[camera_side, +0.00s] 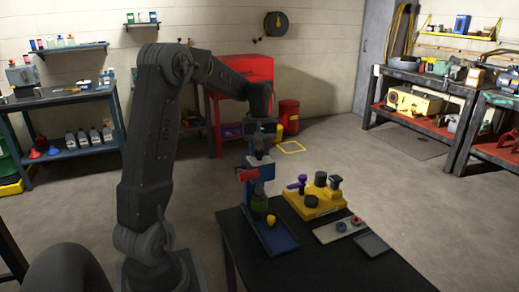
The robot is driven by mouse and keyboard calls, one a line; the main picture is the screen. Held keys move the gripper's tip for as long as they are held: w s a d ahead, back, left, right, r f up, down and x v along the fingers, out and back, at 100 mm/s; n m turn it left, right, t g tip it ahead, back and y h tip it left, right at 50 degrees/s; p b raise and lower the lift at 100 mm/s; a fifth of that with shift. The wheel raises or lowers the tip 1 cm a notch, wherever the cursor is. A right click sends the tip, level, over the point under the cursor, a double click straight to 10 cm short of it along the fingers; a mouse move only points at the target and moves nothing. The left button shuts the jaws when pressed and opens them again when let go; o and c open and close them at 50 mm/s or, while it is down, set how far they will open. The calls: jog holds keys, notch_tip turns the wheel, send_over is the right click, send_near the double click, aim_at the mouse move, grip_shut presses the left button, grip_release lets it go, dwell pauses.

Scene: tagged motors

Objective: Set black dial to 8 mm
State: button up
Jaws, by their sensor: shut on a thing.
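My gripper (260,156) points down at the top of a blue upright stand (268,177). It is shut on a small dark part there, which looks like the black dial, though the fingers largely hide it. Any dial marks or reading are too small to make out.
On the black table (310,267), a yellow fixture (325,202) with dark knobs and a purple piece (299,183) stands right of the blue stand. A light plate (338,229) with small round parts and a grey tray (371,245) lie in front.

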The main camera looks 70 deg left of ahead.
aim_at(259, 151)
jog(key=o, duration=0.9)
notch_tip(259, 151, up, 14)
jog(key=shift+f, duration=0.1)
dwell(0.4)
jog(key=s+d+m+t+y, duration=0.15)
jog(key=d+m, duration=0.25)
jog(key=d, duration=0.6)
jog(key=s+d+m+t+h, duration=0.1)
jog(key=s+d+m, duration=0.25)
jog(key=d, duration=0.65)
jog(key=s+d+f+m+t, duration=0.1)
jog(key=s+d+f+m, duration=0.1)
jog(key=s+d, duration=0.1)
jog(key=s+d+f+m+t, duration=0.1)
jog(key=s+d+f+m, duration=0.1)
jog(key=s+d+m, duration=0.1)
jog(key=s+d+f+m+t, duration=0.1)
jog(key=s+d+f+m, duration=0.1)
jog(key=s+d+f, duration=0.1)
jog(key=shift+s+d+m, duration=0.1)
jog(key=shift+d+m, duration=0.15)
jog(key=shift+d, duration=0.2)
